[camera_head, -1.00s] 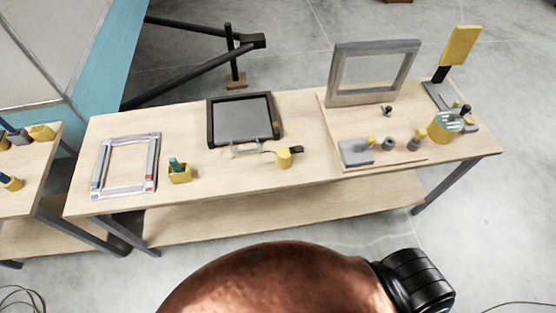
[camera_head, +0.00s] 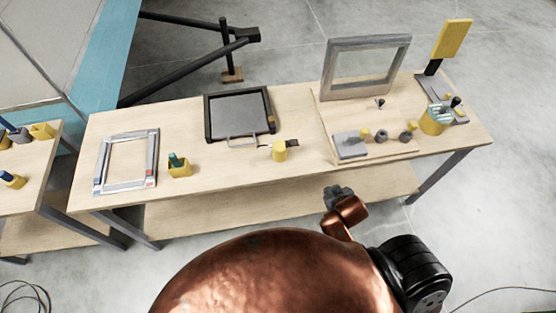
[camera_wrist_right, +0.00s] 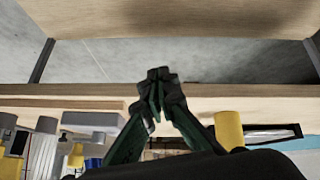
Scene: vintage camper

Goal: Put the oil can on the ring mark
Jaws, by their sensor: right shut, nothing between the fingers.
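The oil can (camera_head: 280,151) is a small yellow cylinder, with a thin spout to its left and a dark part to its right. It stands on the wooden workbench in front of the black-framed tray. A yellow cylinder, likely the same can, shows upside down in the right wrist view (camera_wrist_right: 228,130). I cannot make out the ring mark clearly. My right gripper (camera_head: 337,193) is in front of the bench's front edge, to the right of the can and apart from it. Its fingers (camera_wrist_right: 160,75) are shut and empty. My left gripper is not in view.
The workbench (camera_head: 225,180) also holds the black tray (camera_head: 235,118), a grey frame (camera_head: 101,158), a yellow cup (camera_head: 180,171), and a board with a grey upright frame (camera_head: 328,72) and a grey block (camera_head: 350,146). A lower shelf (camera_head: 230,212) runs underneath.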

